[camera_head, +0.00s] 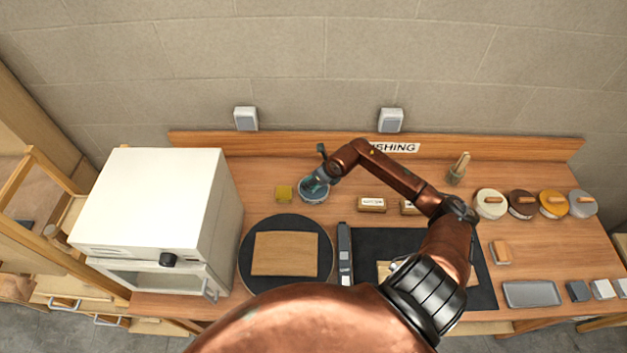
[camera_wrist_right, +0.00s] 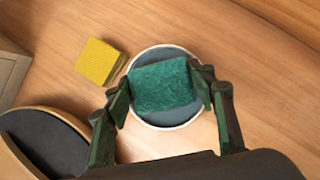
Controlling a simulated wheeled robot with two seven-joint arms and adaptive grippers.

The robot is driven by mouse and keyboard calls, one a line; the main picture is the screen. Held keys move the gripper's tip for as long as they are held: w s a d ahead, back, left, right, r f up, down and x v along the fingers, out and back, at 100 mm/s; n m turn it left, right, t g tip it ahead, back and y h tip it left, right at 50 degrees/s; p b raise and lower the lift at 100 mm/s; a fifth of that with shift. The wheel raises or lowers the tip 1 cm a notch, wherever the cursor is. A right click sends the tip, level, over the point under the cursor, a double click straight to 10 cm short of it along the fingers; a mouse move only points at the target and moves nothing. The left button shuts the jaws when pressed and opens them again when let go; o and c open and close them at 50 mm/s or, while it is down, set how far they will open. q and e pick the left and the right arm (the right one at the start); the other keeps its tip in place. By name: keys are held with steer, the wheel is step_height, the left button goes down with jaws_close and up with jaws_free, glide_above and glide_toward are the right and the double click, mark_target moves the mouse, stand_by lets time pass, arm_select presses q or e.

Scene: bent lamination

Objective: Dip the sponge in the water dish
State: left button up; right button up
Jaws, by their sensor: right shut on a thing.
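My right gripper (camera_head: 323,172) is over the round water dish (camera_head: 312,198) at the back of the bench. In the right wrist view, the gripper (camera_wrist_right: 164,84) is shut on a green, rough-faced sponge (camera_wrist_right: 162,86), one finger on each side. The sponge lies within the outline of the dish, which shows its pale rim and dark inside (camera_wrist_right: 160,54). I cannot tell whether the sponge touches the water. A yellow block (camera_wrist_right: 100,62), apart from the gripper, sits beside the dish; it also shows in the head view (camera_head: 284,193). My left gripper is not in view.
A black turntable (camera_head: 245,262) with a wooden board (camera_head: 285,254) lies in front of the dish. A white oven (camera_head: 150,200) stands at left. A black mat (camera_head: 485,290), small labelled blocks (camera_head: 371,204) and several round lidded tubs (camera_head: 521,205) are to the right.

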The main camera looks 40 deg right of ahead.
steer(key=shift+r, duration=0.1)
steer(key=shift+r+p, duration=1.45)
steer(key=shift+r, duration=1)
steer(key=shift+a+f, duration=0.1)
